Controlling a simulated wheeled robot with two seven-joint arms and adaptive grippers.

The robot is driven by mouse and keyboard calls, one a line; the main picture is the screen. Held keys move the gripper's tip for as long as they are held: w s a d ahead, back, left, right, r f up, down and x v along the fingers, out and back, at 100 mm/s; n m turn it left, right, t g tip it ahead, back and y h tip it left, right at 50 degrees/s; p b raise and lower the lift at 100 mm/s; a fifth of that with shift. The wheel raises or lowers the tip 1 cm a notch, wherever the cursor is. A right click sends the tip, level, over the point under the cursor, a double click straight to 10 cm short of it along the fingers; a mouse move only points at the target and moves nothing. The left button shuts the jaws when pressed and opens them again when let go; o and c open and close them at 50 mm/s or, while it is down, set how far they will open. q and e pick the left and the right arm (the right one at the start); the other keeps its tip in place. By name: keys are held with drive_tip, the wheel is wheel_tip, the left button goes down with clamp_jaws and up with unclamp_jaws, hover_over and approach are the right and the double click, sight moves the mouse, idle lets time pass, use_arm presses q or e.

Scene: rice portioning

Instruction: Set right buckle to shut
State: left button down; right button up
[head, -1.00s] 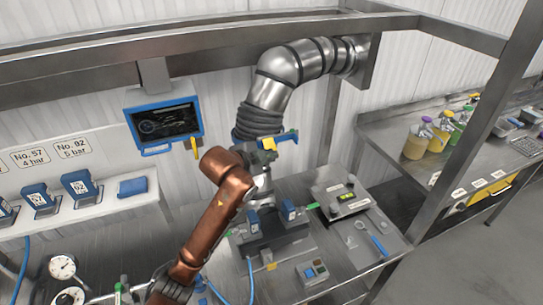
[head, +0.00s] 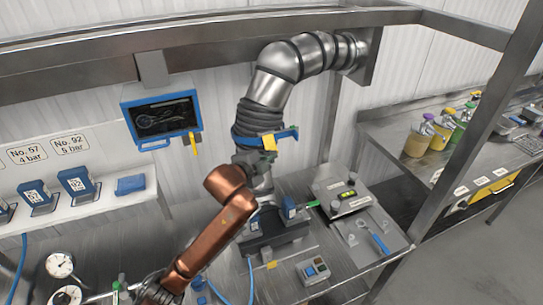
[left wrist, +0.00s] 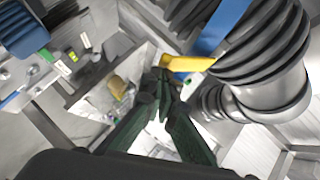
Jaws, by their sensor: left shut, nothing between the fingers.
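A blue band (head: 284,134) goes round the dark bellows of the steel duct, with a yellow tab (head: 268,142) at its front. The band (left wrist: 226,22) and yellow tab (left wrist: 187,63) also show in the left wrist view. Below, on a dark block (head: 281,237), stands a blue clip (head: 289,207) with a green lever (head: 312,204) at its right. My left gripper (left wrist: 165,76) is shut and empty, its dark fingertips close to the yellow tab; I cannot tell if they touch. My right gripper is not in view.
A grey plate with a yellow-green level (head: 347,195) and a blue-handled tool (head: 379,242) lie right of the block. A small button box (head: 313,269) stands in front. A screen (head: 162,115) hangs at left. A frame post crosses the right side.

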use_arm(q)
drive_tip(key=shift+w+a+f+m+t+b, duration=0.1)
drive_tip(key=shift+w+f+m+t+b, duration=0.2)
drive_tip(key=shift+f+m+t+b, duration=0.25)
drive_tip(key=shift+w+a+f+m+t+b, duration=0.1)
drive_tip(key=shift+w+f+m+t+b, duration=0.2)
drive_tip(key=shift+f+m+t+b, duration=0.25)
